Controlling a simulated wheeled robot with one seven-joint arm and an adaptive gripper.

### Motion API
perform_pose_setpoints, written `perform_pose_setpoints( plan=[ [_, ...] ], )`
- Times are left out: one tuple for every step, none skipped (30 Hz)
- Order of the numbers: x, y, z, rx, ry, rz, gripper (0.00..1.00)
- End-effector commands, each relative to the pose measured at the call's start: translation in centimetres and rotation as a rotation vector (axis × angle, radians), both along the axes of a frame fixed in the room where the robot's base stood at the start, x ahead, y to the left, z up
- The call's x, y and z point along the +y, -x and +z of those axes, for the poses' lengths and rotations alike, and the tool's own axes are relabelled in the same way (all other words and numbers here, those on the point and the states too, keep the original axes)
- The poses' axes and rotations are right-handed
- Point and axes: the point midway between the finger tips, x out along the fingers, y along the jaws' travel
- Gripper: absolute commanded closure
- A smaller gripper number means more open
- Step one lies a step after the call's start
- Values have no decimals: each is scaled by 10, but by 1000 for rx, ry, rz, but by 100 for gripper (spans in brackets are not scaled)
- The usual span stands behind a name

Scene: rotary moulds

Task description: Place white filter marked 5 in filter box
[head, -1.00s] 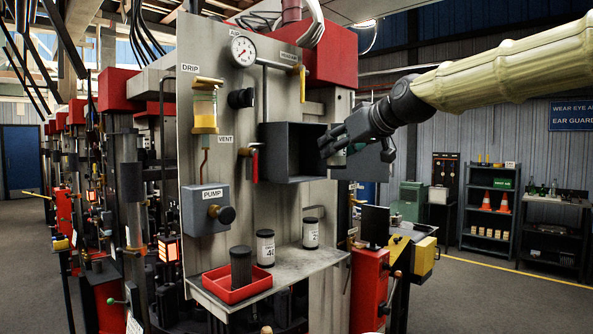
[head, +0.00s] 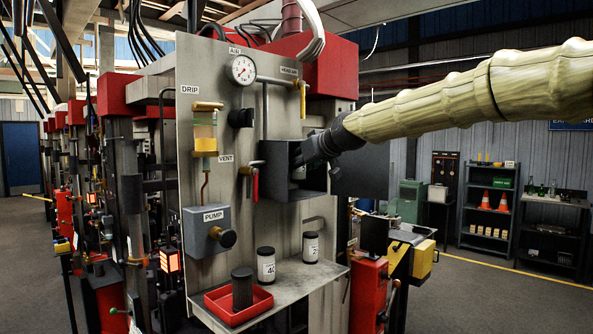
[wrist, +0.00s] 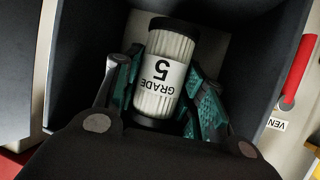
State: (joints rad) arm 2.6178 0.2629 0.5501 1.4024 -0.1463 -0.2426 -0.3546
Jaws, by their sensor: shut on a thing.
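The white filter (wrist: 160,72), pleated with black end caps and a label reading GRADE 5, shows upside down in the wrist view. My gripper (wrist: 165,90) is shut on it, with one green-padded finger at each side. The filter box (head: 270,170) is a dark open box on the grey panel, its door (head: 365,172) swung open to the right. My gripper reaches into the box from the right with the filter. In the wrist view dark box walls (wrist: 85,65) stand around the filter. Whether the filter touches the back wall or floor, I cannot tell.
A shelf below holds a red tray (head: 258,304) with a dark cylinder (head: 242,288), a filter marked 40 (head: 266,266) and another labelled filter (head: 310,248). A red-handled vent valve (head: 255,182) is close left of the box. The pump box (head: 205,232) is lower left.

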Motion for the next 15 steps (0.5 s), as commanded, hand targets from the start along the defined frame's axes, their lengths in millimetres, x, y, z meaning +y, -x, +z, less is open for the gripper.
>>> perform_pose_setpoints(
  plan=[
    [1,-2,1,-1,-1,0,84],
    [1,-2,1,-1,-1,0,84],
    [2,-3,1,-1,-1,0,84],
    [2,-4,1,-1,-1,0,84],
    [3,-5,1,-1,-1,0,84],
    [4,-7,1,-1,-1,0,84],
    [5,-8,1,0,-1,0,84],
    [6,-10,1,0,-1,0,84],
    [6,-10,-2,2,-1,0,84],
    [6,-10,-6,3,-1,0,84],
    [6,-9,-9,3,-1,0,84],
    [6,-9,-13,2,0,1,84],
    [6,-9,-16,2,0,1,84],
    [6,-9,-20,2,0,1,84],
    [6,-9,-24,2,-1,1,84]
  ],
)
